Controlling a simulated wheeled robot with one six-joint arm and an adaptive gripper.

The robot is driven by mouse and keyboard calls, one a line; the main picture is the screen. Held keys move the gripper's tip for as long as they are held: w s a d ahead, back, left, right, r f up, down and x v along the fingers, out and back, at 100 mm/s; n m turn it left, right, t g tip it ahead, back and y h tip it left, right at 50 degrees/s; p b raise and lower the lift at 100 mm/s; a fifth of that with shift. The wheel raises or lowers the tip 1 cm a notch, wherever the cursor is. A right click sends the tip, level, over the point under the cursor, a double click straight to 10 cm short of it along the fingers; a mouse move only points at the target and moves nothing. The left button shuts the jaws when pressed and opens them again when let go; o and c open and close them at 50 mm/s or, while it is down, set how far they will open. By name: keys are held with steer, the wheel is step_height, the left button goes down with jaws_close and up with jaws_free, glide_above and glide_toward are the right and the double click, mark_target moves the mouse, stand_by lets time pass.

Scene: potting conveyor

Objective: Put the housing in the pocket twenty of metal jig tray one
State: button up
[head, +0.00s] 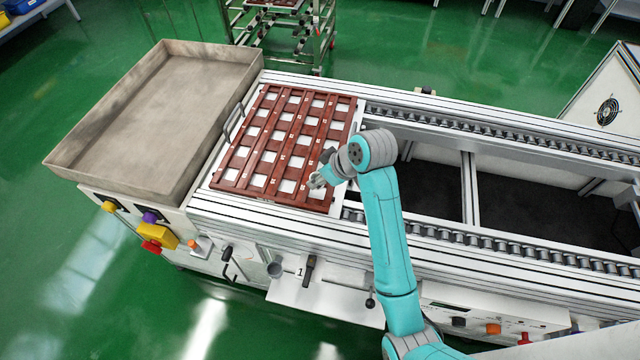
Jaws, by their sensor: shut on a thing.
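The metal jig tray (237,189) is a reddish-brown grid of rectangular pockets with white areas showing in them, lying on the left end of the conveyor. My gripper (317,184) is low over the tray's near right corner, with the arm reaching in from the right. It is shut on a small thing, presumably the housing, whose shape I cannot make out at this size. The wrist and fingers hide the pockets beneath them. Pocket numbers are too small to read, and I cannot tell whether the held thing touches the tray.
A large shallow grey bin (150,115) stands left of the tray. The roller conveyor (520,140) runs right, with dark open gaps between its rails. A control box with yellow and red buttons (155,237) is at the front left. A wheeled rack (283,30) stands behind.

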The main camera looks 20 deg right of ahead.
steer(key=shift+f, duration=1.85)
steer(key=shift+f, duration=0.1)
steer(key=o, duration=0.8)
steer(key=v, duration=1.2)
